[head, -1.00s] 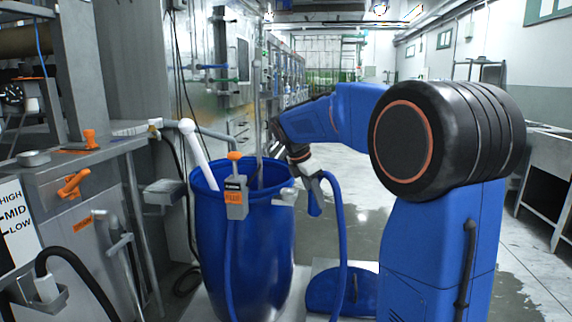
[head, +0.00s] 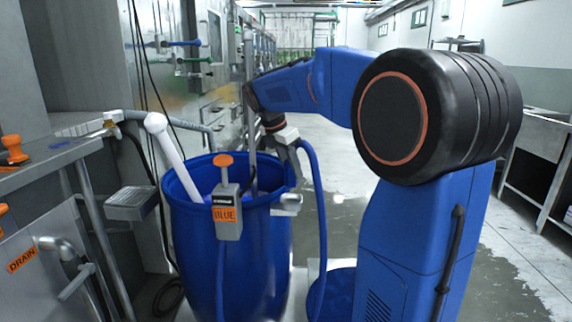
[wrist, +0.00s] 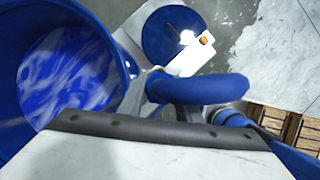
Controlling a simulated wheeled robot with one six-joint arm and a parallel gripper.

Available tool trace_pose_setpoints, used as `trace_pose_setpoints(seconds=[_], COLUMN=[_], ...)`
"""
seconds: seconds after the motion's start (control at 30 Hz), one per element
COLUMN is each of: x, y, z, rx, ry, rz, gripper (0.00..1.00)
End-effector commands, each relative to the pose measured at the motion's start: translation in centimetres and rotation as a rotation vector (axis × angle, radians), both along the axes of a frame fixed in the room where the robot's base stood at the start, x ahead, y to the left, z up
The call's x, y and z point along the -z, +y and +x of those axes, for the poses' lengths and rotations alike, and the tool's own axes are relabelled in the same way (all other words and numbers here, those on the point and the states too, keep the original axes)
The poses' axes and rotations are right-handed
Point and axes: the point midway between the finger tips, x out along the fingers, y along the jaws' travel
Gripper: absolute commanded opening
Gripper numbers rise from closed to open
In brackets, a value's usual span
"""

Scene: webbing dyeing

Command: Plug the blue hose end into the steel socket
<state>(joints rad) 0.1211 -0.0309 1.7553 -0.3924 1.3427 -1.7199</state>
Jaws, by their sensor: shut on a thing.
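My gripper (head: 290,150) is at the end of my blue arm, just above the right rim of the blue barrel. It is shut on the blue hose (head: 315,190), which arches up from the floor on the right. In the wrist view the hose (wrist: 205,88) crosses close in front of the camera, beside the barrel's rim. The tip of the hose end is hidden. I cannot tell for certain which fitting is the steel socket; a bent grey pipe (head: 190,129) runs along the wall behind the barrel.
A round blue lid (wrist: 165,30) lies on the floor. A steel cabinet (head: 40,205) stands left. The aisle behind is clear.

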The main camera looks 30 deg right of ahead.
Motion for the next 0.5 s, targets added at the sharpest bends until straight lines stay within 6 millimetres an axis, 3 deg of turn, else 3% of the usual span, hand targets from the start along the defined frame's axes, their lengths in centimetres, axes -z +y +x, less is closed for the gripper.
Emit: trace_pose_setpoints(seconds=[0.5], x=[2.7], y=[0.0], z=[0.0], rx=[0.0], ry=[0.001], rz=[0.0], gripper=[0.03])
